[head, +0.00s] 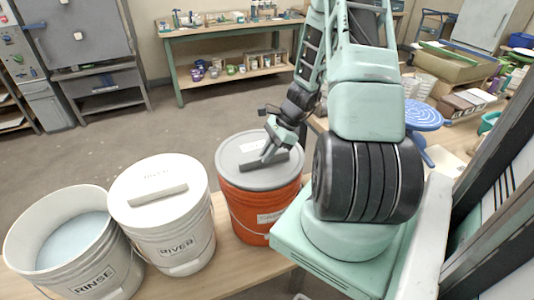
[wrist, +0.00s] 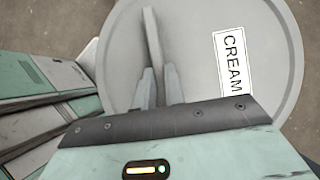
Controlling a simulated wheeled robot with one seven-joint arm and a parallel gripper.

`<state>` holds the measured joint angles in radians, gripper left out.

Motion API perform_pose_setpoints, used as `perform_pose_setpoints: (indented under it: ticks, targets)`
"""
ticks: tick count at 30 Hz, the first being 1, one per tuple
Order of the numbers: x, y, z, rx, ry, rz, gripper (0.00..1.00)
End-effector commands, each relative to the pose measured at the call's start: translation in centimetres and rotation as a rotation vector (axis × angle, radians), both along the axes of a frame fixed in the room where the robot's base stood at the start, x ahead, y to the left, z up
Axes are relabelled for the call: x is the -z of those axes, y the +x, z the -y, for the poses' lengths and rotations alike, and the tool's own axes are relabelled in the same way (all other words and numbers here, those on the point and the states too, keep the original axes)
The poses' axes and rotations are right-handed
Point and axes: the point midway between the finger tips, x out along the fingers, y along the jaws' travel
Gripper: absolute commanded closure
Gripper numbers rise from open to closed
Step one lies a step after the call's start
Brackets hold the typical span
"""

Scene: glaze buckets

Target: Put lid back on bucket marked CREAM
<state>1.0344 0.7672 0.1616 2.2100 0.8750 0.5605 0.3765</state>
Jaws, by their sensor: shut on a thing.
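A round grey lid (head: 240,170) with a bar handle (head: 264,162) is on top of an orange bucket (head: 262,212), covering its mouth. I cannot tell whether it is fully seated. The bucket's front label is too small to read. In the wrist view the grey lid (wrist: 205,50) bears a white label (wrist: 232,62) reading CREAM, right of the handle (wrist: 153,42). My gripper (head: 268,152) reaches down from the upper right, and its two fingers (wrist: 158,75) are shut on the handle near one end.
Left of the orange bucket stands a white bucket (head: 178,243) marked RIVER, with a white lid (head: 150,177) on it. At far left is an open white bucket (head: 98,268) marked RINSE, with pale liquid inside. All stand on a wooden bench (head: 228,262). A shelf table (head: 232,78) stands behind.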

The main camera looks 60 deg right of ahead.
Motion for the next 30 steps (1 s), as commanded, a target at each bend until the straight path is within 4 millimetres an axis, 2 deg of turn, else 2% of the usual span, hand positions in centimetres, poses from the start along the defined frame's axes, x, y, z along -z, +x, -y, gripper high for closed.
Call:
perform_pose_setpoints:
  ticks: [30]
  targets:
    - [0.61,0.00,-0.01,0.000,0.000,0.000,1.00]
